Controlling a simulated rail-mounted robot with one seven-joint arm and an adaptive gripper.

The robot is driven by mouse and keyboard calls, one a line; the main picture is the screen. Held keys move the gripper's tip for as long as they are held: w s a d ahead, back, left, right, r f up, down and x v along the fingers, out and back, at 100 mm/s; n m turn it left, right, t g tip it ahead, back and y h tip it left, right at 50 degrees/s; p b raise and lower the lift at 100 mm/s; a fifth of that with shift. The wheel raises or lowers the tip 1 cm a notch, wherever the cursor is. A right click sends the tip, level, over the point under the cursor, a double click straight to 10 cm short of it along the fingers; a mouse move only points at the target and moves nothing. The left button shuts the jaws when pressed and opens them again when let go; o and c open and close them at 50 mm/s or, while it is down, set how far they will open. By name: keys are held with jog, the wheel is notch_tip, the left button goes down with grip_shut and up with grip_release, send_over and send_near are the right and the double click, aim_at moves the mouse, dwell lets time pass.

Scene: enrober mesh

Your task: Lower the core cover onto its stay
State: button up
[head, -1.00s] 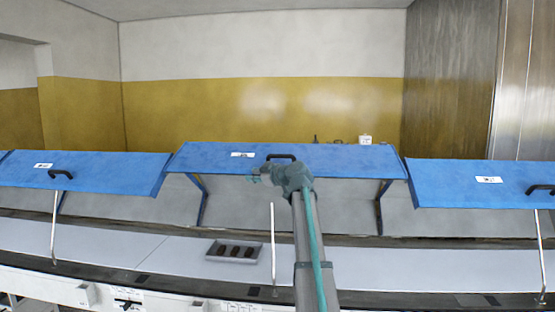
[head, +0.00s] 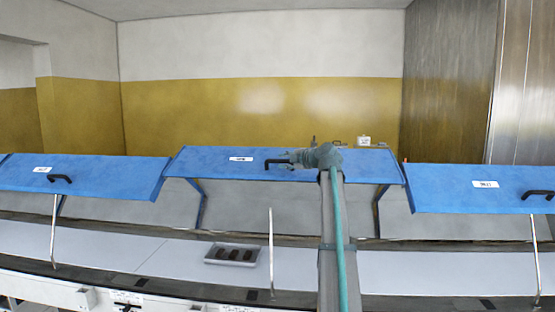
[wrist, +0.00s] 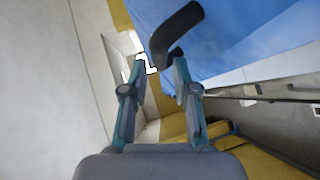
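The middle blue cover (head: 215,165) is raised, with a white label and a black handle (head: 277,163) near its front edge. Its white stay rod (head: 271,245) stands upright below, its top apart from the cover's edge in the picture. My gripper (head: 287,158) is at the right end of the handle in the head view. The handle (wrist: 178,35) shows beyond the fingertips there, against the blue cover (wrist: 250,35). I cannot tell whether the fingers touch it.
A left blue cover (head: 100,172) and a right blue cover (head: 440,185) flank the middle one, each with a rod beneath its edge. A grey tray (head: 210,262) with dark pieces sits on the pale bed, left of the middle stay. A small white box (head: 364,141) is behind.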

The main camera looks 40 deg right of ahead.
aim_at(280, 161)
jog(key=shift+p+x, duration=0.65)
jog(key=shift+x, duration=1.65)
grip_shut()
